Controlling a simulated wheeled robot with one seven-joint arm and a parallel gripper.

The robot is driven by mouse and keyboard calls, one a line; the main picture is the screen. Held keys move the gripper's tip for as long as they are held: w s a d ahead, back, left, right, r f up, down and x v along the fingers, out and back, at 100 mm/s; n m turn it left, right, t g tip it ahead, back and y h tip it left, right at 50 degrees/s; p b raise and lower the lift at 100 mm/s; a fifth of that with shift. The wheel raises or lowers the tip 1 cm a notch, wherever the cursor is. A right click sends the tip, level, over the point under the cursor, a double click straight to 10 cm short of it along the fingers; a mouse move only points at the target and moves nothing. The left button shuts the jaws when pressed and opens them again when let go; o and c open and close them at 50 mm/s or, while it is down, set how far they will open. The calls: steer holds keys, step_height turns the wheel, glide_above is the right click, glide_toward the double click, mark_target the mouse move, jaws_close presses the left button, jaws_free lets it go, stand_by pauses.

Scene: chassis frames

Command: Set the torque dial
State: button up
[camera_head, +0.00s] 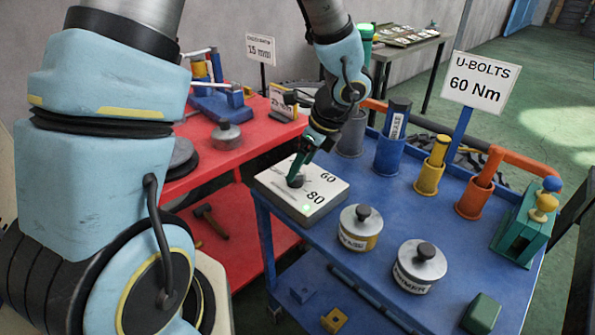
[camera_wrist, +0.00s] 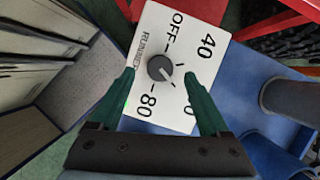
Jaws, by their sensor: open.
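The torque dial is a dark round knob (camera_wrist: 160,68) on a white panel (camera_wrist: 148,38) marked OFF, 40, 60 and 80. A light mark on the knob seems to point to the lower right in the wrist view, towards the partly covered 60. The panel is the top of a box (camera_head: 325,182) on the blue table's left corner. My gripper (camera_head: 299,171) has green fingers and points down at the knob. In the wrist view the open fingers (camera_wrist: 160,75) stand either side of the knob, with gaps. A sign (camera_head: 480,82) reads "U-BOLTS 60 Nm".
Two lidded tins (camera_head: 361,240) (camera_head: 419,278) stand right of the box on the blue table (camera_head: 385,195). Blue, yellow and orange holders (camera_head: 389,158) (camera_head: 428,180) (camera_head: 474,200) stand behind. A red table (camera_head: 225,150) lies to the left. A small green light (camera_head: 307,207) shows on the box.

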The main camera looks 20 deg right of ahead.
steer(key=shift+x, duration=1.5)
jaws_close()
